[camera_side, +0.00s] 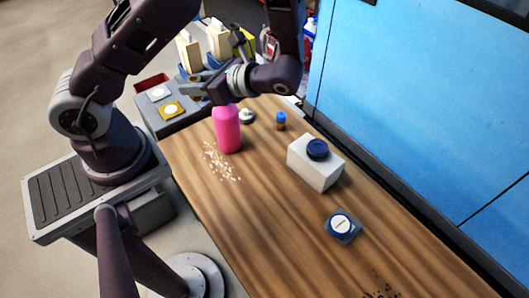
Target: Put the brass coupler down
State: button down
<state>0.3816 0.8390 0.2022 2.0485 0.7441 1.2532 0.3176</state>
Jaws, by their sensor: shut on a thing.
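My gripper (196,84) is held out sideways to the left, above the grey side surface and the far left end of the wooden table. Its jaws are small and dark in this view. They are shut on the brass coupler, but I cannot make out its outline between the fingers. The wooden table (255,215) runs from below the gripper toward the lower right. A pink bottle (228,132) stands upright on it, just below and right of the gripper.
A white box (315,166) with a dark blue knob and a grey square with a blue ring (343,226) are on the table. A small blue-topped bottle (280,122) stands near the back. Pale bits (218,162) lie beside the pink bottle. A gold square (172,110) lies on the side surface.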

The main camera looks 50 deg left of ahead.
jog(key=w+d+r+m+t, duration=0.1)
jog(key=w+r+m+t, duration=0.2)
jog(key=w+m+t, duration=0.5)
jog(key=w+d+r+m+t, duration=0.1)
jog(key=w+r+m+t, duration=0.3)
jog(key=w, duration=0.6)
jog(key=shift+t+h, duration=0.3)
jog(key=shift+t, duration=0.3)
notch_tip(320, 180, down, 40)
jog(key=shift+w+f, duration=0.1)
jog(key=shift+f, duration=0.05)
jog(key=c, duration=1.1)
grip_release()
jog(key=shift+f, duration=0.1)
jog(key=shift+o, duration=0.2)
